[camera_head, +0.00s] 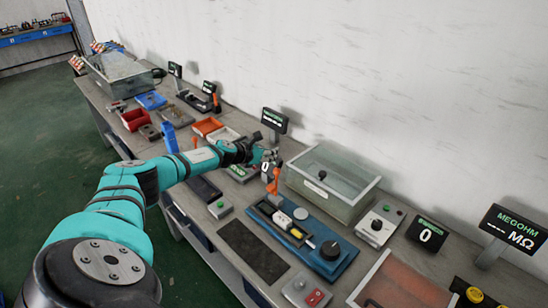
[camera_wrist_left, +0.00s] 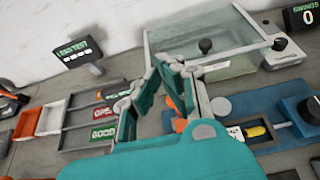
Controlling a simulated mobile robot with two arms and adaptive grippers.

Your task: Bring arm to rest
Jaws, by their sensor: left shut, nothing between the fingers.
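My left gripper (camera_head: 265,157) is shut and empty above the workbench, at the end of my teal arm that comes in from the left. In the left wrist view its fingers (camera_wrist_left: 172,75) meet in the middle, with an orange part of the bench gear visible behind them. The blue fixture (camera_head: 318,252) with a black knob, a white piece and an orange upright lies just in front and to the right of the gripper. My right gripper is not in either view.
A clear-lidded box (camera_head: 333,183) stands close to the right of the gripper. A small display (camera_head: 274,121) stands behind it. A dark mat (camera_head: 253,250) lies bare at the bench front. Trays and bins fill the left of the bench. A megohm display (camera_head: 513,228) stands at the right.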

